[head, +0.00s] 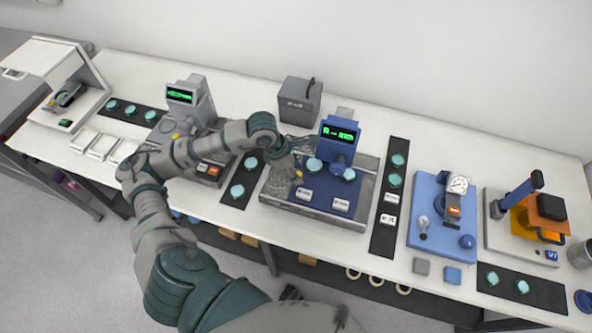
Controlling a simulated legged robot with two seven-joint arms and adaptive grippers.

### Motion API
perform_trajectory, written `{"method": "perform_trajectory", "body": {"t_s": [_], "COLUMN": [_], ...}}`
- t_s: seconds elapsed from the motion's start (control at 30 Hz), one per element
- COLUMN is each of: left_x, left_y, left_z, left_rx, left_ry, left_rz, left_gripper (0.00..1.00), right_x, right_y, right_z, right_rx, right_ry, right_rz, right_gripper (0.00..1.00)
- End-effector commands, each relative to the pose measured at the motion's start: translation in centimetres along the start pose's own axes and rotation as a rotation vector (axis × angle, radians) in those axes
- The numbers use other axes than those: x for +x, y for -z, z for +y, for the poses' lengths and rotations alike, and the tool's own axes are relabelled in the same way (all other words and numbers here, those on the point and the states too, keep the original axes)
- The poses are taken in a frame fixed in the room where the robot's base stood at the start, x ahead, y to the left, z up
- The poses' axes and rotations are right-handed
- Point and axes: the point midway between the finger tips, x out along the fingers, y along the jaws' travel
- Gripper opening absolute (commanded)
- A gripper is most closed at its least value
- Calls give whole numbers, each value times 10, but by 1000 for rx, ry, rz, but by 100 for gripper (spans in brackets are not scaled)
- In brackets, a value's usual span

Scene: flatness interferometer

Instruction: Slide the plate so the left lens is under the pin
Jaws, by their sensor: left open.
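The flatness interferometer is a blue instrument (340,138) with a green-lit display, standing at the back of a grey base (325,219). A dark blue plate (322,190) lies on this base, with two pale labels on its front part. The left lens (314,165), a teal disc, shows left of the instrument's head. The right lens (349,174) shows at its right. The pin is too small or hidden to make out. My left gripper (284,178) is open at the plate's left edge; I cannot tell whether it touches. My right gripper is not in view.
A black mat with teal lenses (238,191) lies left of the base, partly under my left arm. Another dark mat (382,237) lies at its right. A grey box (300,101) stands behind. A blue dial-gauge station (425,234) stands further right.

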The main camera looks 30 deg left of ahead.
Motion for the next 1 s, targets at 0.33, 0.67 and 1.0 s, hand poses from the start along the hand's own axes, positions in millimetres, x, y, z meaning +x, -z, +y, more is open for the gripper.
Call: {"method": "perform_trajectory", "body": {"t_s": [0.33,0.67,1.0], "left_x": [5,5,18], "left_y": [3,3,-28], "left_z": [2,3,-11], "left_rx": [-3,-3,1], "left_ry": [1,1,1], "left_rz": [-2,-2,-3], "left_gripper": [48,0,0], "right_x": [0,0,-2], "right_y": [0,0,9], "right_z": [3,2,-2], "right_rx": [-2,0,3], "right_ry": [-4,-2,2], "right_rz": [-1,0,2], "right_gripper": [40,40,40]}}
